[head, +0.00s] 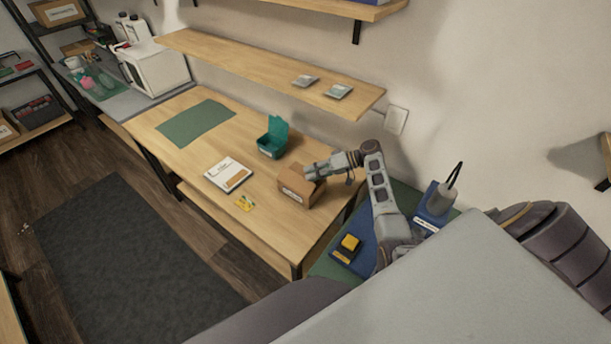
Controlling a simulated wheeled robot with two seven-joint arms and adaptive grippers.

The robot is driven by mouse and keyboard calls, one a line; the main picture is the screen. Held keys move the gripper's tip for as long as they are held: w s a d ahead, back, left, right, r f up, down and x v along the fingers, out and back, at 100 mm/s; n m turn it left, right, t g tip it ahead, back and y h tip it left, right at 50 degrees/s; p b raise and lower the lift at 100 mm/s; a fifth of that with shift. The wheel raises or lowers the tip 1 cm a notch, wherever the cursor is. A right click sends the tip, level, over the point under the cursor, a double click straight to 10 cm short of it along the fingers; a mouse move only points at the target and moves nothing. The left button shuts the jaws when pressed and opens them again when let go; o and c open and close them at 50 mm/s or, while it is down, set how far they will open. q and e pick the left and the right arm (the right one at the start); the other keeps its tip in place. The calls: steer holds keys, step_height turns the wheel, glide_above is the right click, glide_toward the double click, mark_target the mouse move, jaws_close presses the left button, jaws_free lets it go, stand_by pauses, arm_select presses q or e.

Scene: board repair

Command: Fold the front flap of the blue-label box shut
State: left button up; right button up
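A brown cardboard box (291,190) stands on the wooden workbench, near its right end. A small pale label shows on its front face; I cannot make out any blue on it at this size. My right gripper (312,172) is at the top of this box, reaching in from the right, and covers part of its top. Whether it touches the box, and whether its fingers are open or shut, I cannot tell. The state of the box's flaps is too small and partly hidden to tell. My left gripper is not in view.
A teal bin (272,139) with its lid up stands behind the cardboard box. A green mat (195,123) lies farther left. A wooden shelf (255,66) overhangs the bench's back.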

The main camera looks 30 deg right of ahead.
steer(key=shift+s+d+r, duration=0.25)
steer(key=shift+d, duration=0.2)
steer(key=shift+d, duration=0.2)
jaws_close()
steer(key=shift+w+d+f+m+t+h, duration=0.15)
steer(key=shift+w+d+m+h, duration=0.25)
steer(key=shift+d+h, duration=0.25)
steer(key=shift+w+d+m+t+h, duration=0.2)
steer(key=shift+w+d+m+h, duration=0.2)
steer(key=shift+d, duration=0.45)
steer(key=shift+w+d+f+m+t+h, duration=0.15)
steer(key=shift+w+d+m+h, duration=0.25)
steer(key=shift+d+h, duration=0.25)
